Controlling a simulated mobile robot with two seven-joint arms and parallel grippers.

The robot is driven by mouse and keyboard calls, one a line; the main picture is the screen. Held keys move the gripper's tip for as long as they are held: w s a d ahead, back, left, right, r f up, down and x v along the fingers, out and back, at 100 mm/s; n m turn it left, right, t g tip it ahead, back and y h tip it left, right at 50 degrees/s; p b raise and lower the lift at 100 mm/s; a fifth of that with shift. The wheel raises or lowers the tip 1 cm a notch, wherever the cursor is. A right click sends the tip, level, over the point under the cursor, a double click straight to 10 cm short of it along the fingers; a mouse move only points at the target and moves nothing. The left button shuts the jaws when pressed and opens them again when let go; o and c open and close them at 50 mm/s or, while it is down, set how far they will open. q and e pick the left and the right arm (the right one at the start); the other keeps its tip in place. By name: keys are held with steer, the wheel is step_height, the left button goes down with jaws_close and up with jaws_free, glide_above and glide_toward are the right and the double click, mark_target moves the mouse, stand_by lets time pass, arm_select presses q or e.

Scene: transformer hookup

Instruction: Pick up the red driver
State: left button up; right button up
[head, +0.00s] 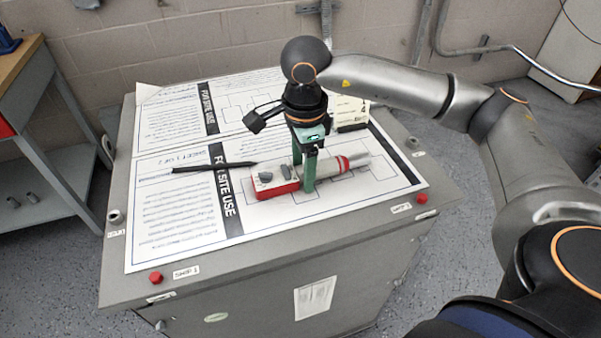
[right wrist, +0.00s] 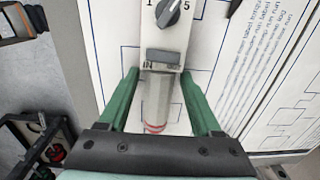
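The red driver lies on the printed sheet on the grey cabinet top. Its body (head: 275,182) has a red side and a white top face with a grey dial. A grey barrel with a red band and a grey tip extends to the right. The dial (right wrist: 168,12) and grey barrel (right wrist: 158,100) also show in the right wrist view. My right gripper (head: 303,172) points down at the driver with its green fingers on either side of the barrel. In the right wrist view the right gripper (right wrist: 160,75) is open, with a gap beside the barrel. My left gripper is out of view.
A thin black bar (head: 215,167) lies left of the driver. A pale block marked 4 (head: 351,112) stands behind it. Red buttons (head: 155,278) sit at the cabinet's (head: 240,285) edges. A workbench (head: 25,75) stands at left. The sheet's (head: 175,225) front left is clear.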

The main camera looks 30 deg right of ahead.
mark_target(302, 167)
jaws_close()
stand_by(0.3)
steer(key=shift+r, duration=0.25)
steer(key=shift+r, duration=0.25)
step_height(302, 167, up, 2)
steer(key=shift+r, duration=0.1)
steer(key=s+r+p, duration=0.1)
steer(key=s+r, duration=0.9)
steer(key=s, duration=0.4)
steer(key=shift+d, duration=0.45)
